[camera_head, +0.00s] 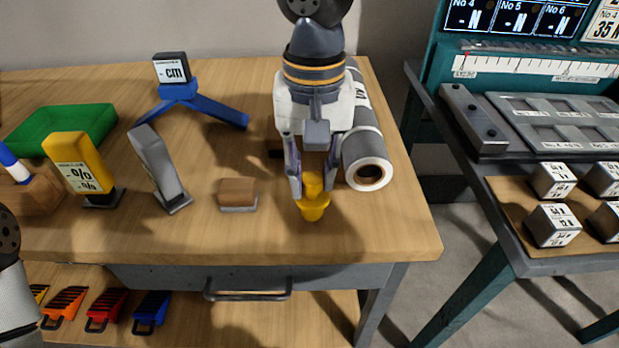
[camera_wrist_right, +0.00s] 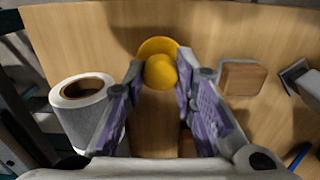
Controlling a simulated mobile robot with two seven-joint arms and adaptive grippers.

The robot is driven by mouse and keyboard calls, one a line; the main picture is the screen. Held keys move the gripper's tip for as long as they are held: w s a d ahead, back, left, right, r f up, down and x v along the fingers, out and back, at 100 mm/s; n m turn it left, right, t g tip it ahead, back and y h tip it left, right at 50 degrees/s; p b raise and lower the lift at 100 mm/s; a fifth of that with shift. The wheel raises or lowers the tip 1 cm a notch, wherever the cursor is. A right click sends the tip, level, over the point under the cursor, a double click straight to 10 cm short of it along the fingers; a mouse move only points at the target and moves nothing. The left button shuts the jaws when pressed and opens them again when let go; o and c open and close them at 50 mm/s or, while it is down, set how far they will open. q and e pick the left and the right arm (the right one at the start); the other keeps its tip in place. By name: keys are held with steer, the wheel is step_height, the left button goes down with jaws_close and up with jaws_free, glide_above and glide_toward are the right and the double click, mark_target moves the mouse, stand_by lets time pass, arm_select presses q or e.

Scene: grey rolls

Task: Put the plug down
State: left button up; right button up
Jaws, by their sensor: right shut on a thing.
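The yellow plug (camera_head: 313,207) is between the fingertips of my right gripper (camera_head: 313,186), which is shut on it. The plug is low over the wooden table, near its front right part; I cannot tell whether it touches the top. In the right wrist view the plug (camera_wrist_right: 158,64) shows a wide round flange and a smaller knob between the fingertips (camera_wrist_right: 160,80). My left gripper is not in view; only part of my left arm shows at the left edge.
A grey roll (camera_head: 367,160) lies just right of my right gripper. A wooden block (camera_head: 238,193) sits to its left. Further left stand a grey upright device (camera_head: 160,168), a yellow meter (camera_head: 78,163) and a green tray (camera_head: 64,128). The table (camera_head: 260,240) is bare in front of the plug.

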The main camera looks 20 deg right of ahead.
steer(key=shift+f, duration=0.85)
steer(key=shift+c, duration=0.2)
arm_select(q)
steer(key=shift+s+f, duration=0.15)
arm_select(e)
steer(key=o, duration=1)
steer(key=shift+c, duration=0.2)
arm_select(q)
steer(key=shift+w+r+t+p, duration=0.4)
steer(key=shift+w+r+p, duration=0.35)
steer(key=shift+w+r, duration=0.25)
arm_select(e)
step_height(320, 180, up, 12)
